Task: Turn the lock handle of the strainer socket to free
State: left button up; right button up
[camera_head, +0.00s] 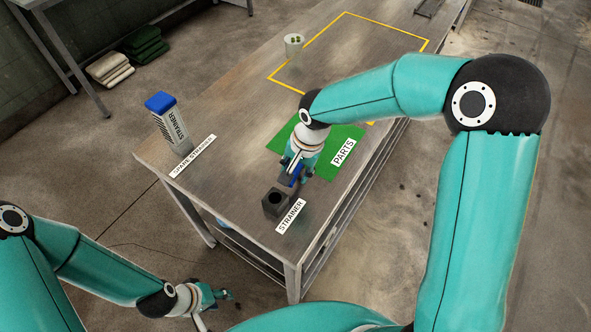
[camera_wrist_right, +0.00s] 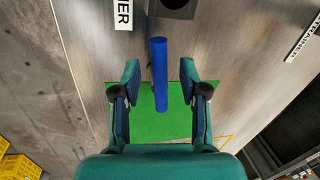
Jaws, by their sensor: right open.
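The strainer socket (camera_head: 276,203) is a dark block with a round hole on the table, by the STRAINER label. Its near edge shows at the top of the right wrist view (camera_wrist_right: 172,9). The lock handle (camera_wrist_right: 159,90) is a blue bar running from near the socket toward my right gripper; a bit of it shows in the head view (camera_head: 297,175). My right gripper (camera_wrist_right: 159,70) is open, with a finger on each side of the handle and visible gaps between. My left gripper (camera_head: 220,295) hangs low at the bottom left, away from the table; its finger opening is unclear.
A green PARTS mat (camera_head: 341,135) lies under my right gripper. A blue-capped spare strainer (camera_head: 171,125) stands at the table's left edge. A pale cup (camera_head: 293,46) stands farther back by a yellow outlined area. The table between strainer and socket is clear.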

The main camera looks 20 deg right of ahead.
jog(key=shift+a+f, duration=0.15)
jog(key=shift+f, duration=0.55)
grip_shut()
